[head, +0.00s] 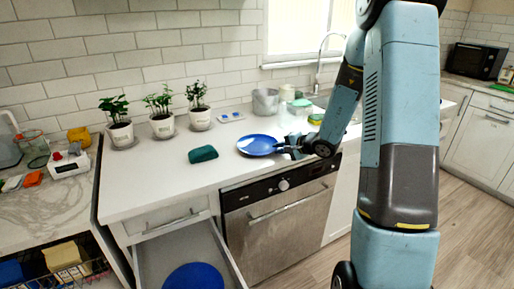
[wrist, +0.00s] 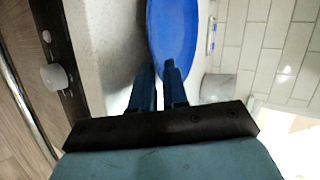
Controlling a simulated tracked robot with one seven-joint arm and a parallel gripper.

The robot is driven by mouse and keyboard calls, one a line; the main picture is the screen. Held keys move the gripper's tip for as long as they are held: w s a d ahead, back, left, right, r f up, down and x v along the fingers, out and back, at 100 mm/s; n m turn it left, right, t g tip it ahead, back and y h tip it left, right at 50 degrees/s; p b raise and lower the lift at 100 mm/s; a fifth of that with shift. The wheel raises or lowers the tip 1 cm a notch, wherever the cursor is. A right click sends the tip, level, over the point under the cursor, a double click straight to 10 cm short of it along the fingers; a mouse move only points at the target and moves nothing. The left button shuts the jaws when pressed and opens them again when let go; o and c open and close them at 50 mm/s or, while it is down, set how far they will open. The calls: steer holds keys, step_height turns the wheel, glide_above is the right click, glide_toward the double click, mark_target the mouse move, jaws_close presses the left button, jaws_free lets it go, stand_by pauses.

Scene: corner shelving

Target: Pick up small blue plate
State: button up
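A blue plate (head: 257,144) is at the countertop's front half, left of my gripper. It also fills the top middle of the wrist view (wrist: 172,32), seen at a steep slant. My gripper (head: 286,147) is at the plate's right edge. In the wrist view its two dark blue fingers (wrist: 160,78) are close together with a narrow gap, and the plate's near rim lies at their tips. Whether the fingers press on the rim cannot be told. A second blue round plate or dish (head: 194,277) lies in the open drawer below.
Potted plants (head: 162,118) stand along the wall. A teal block (head: 203,154) lies left of the plate. A metal pot (head: 265,102) and small containers stand behind it. The open drawer (head: 160,252) juts out beside the oven (head: 281,225).

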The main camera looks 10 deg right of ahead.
jaws_close()
stand_by(0.4)
